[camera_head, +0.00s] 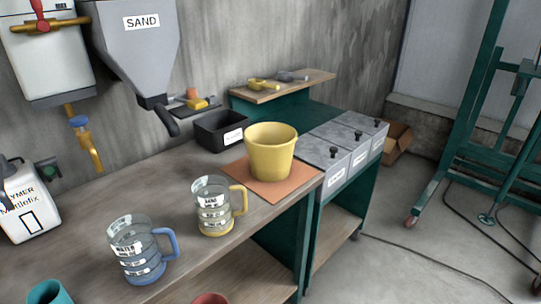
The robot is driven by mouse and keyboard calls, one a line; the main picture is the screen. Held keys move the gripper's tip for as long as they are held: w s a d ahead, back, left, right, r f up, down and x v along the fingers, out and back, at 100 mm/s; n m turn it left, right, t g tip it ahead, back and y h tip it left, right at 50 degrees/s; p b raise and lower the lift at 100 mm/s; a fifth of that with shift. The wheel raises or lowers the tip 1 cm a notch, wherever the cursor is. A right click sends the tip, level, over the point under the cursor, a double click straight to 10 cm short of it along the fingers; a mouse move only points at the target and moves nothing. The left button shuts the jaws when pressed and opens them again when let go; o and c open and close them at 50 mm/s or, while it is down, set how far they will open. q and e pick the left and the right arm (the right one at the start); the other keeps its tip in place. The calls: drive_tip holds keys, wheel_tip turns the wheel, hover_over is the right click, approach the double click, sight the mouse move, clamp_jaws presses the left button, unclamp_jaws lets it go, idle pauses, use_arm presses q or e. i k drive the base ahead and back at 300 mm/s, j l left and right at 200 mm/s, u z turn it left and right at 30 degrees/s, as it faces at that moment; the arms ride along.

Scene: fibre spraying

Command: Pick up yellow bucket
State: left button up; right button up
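The yellow bucket (270,158) stands upright and open-topped on an orange-brown mat (299,182) on the wooden workbench (165,192). It looks empty, though its bottom is hidden. Nothing touches it except the mat under it. Neither my left nor my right gripper shows in the head view.
A clear jug with yellow handle (212,212) and one with blue handle (138,255) stand left of the bucket. A black bin (221,130) is close behind it. Lidded grey containers (335,150) are to its right. A sand hopper (140,50) hangs at the back left.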

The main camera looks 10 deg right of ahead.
sight(269, 147)
drive_tip(key=i+l+u, duration=0.15)
drive_tip(key=l+u, duration=0.25)
drive_tip(key=l, duration=0.3)
drive_tip(key=l+u, duration=0.35)
drive_tip(key=l, duration=0.35)
drive_tip(key=i+l, duration=0.05)
